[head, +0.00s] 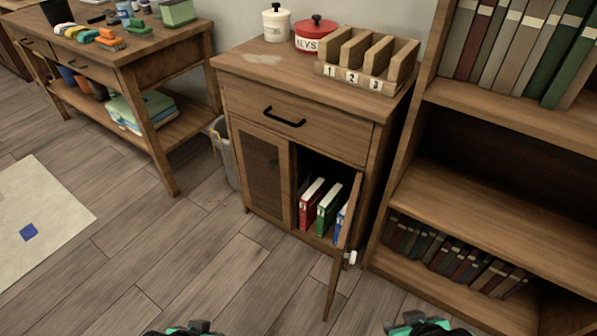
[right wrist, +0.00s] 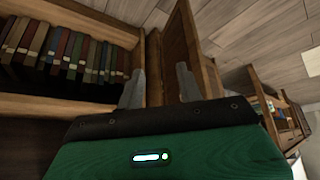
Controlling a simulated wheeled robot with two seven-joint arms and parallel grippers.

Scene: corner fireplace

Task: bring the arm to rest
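My right gripper (right wrist: 161,88) shows in the right wrist view with its two grey fingers apart and nothing visibly held between them. Wooden cabinet parts show beyond the fingers. In the head view, green and black parts of my right gripper (head: 428,326) show at the bottom edge, in front of the cabinet. Similar parts of my left gripper (head: 190,328) show at the bottom left of centre; its fingers are cut off or hidden.
The wooden cabinet (head: 335,138) has its right door (head: 343,245) swung open toward me, with red, green and blue binders inside. A bookcase (head: 480,205) stands to the right. A workbench (head: 140,50) and bin (head: 223,150) are left. Floor at lower left is clear except a pale mat (head: 40,215).

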